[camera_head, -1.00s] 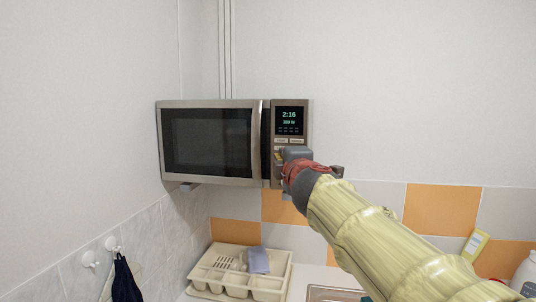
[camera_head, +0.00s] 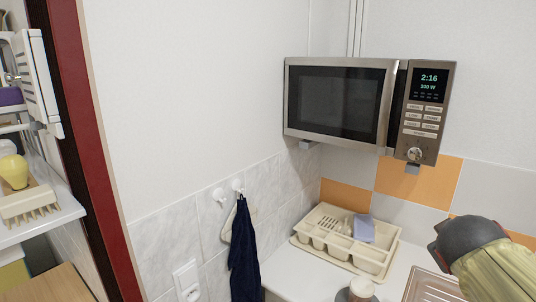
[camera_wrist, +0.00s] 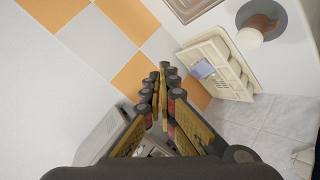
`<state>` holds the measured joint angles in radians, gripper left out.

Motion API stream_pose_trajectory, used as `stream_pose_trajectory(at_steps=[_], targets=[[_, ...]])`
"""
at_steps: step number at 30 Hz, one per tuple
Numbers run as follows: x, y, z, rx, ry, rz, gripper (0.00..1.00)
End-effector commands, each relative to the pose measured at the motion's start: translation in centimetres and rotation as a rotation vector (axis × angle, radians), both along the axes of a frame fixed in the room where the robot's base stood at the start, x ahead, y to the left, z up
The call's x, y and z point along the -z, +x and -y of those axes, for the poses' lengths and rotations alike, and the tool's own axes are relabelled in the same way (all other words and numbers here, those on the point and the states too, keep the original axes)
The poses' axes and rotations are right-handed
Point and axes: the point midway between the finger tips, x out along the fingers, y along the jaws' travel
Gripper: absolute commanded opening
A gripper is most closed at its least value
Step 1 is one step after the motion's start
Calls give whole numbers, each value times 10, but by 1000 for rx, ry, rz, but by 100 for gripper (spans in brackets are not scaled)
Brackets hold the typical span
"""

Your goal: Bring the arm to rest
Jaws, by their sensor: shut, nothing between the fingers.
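My arm (camera_head: 496,268) shows at the lower right of the head view, with its dark wrist end below and apart from the microwave. My gripper (camera_wrist: 161,78) shows in the wrist view with its fingertips together and nothing between them. In the head view the fingers cannot be seen. The microwave (camera_head: 340,103) is mounted on the wall, its door shut and its display lit with 2:16 and 300 W. In the wrist view part of it lies beneath the fingers.
A cream dish rack (camera_head: 330,243) with a blue item stands on the counter below the microwave; it also shows in the wrist view (camera_wrist: 217,68). A dark cloth (camera_head: 243,255) hangs from wall hooks. A dark red frame (camera_head: 85,130) and shelf (camera_head: 45,205) are at left.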

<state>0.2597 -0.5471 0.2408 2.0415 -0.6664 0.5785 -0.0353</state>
Motion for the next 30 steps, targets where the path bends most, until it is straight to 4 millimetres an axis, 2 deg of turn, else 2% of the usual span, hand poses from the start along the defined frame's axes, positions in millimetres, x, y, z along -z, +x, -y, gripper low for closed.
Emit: stream_pose_trajectory(at_steps=[1,6,9,12,15,18,30], targets=[[25,-19,-17,29,89,-27,0],[99,-83,-83,99,377,-133,0],[133,-118,-127,115,527,-193,0],[155,-148,-166,105,640,-239,0],[164,-166,-196,62,702,-246,0],[155,-169,-205,15,693,-227,0],[154,-169,-209,-1,691,-229,0]])
